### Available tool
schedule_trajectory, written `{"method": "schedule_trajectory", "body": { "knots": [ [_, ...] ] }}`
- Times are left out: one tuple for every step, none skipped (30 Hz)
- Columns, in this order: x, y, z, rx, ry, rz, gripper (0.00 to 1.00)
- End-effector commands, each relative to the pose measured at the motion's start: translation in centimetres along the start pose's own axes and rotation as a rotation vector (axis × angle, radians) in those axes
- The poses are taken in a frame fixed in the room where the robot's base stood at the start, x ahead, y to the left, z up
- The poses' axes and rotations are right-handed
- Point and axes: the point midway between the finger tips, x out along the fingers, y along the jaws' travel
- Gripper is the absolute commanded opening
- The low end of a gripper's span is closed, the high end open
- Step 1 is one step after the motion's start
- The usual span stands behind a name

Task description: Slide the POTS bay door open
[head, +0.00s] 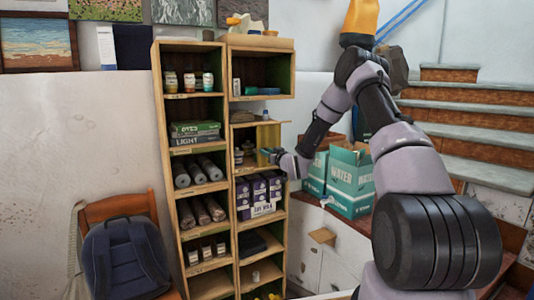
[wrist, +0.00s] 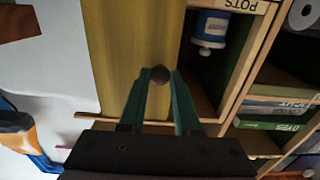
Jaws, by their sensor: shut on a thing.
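The POTS bay door is a plain pale wooden panel (wrist: 130,50) with a small dark round knob (wrist: 159,74). My gripper (wrist: 160,80) has its two green fingers closed on either side of the knob. In the head view the door (head: 269,134) covers the right part of its bay, and my gripper (head: 272,156) is at its lower part. The left part of the bay is open and shows small pots (head: 247,148). In the wrist view a blue and white jar (wrist: 210,30) stands in the open part, beside the POTS label (wrist: 238,4).
The tall wooden shelf (head: 232,185) holds books, rolls and purple boxes around the bay. Green WATER boxes (head: 350,178) stand close to the right of my gripper, below my arm. A chair with a blue backpack (head: 125,258) is at left; stairs (head: 470,130) rise at right.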

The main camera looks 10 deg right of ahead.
Motion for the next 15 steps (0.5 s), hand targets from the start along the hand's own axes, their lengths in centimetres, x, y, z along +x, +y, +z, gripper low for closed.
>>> {"method": "schedule_trajectory", "body": {
  "knots": [
    [0.0,0.0,0.0,0.000,0.000,0.000,0.00],
    [0.0,0.0,0.0,0.000,0.000,0.000,0.00],
    [0.0,0.0,0.0,0.000,0.000,0.000,0.00],
    [0.0,0.0,0.0,0.000,0.000,0.000,0.00],
    [0.0,0.0,0.0,0.000,0.000,0.000,0.00],
    [0.0,0.0,0.0,0.000,0.000,0.000,0.00],
    [0.0,0.0,0.0,0.000,0.000,0.000,0.00],
    [0.0,0.0,0.0,0.000,0.000,0.000,0.00],
    [0.0,0.0,0.0,0.000,0.000,0.000,0.00],
    [0.0,0.0,0.0,0.000,0.000,0.000,0.00],
    [0.0,0.0,0.0,0.000,0.000,0.000,0.00],
    [0.0,0.1,0.0,0.000,0.000,0.000,0.00],
    [0.0,0.2,0.0,0.000,0.000,0.001,0.00],
    [0.0,0.5,0.0,-0.001,0.001,0.002,0.00],
    [0.0,1.1,0.0,-0.001,0.002,0.003,0.00]
  ]
}}
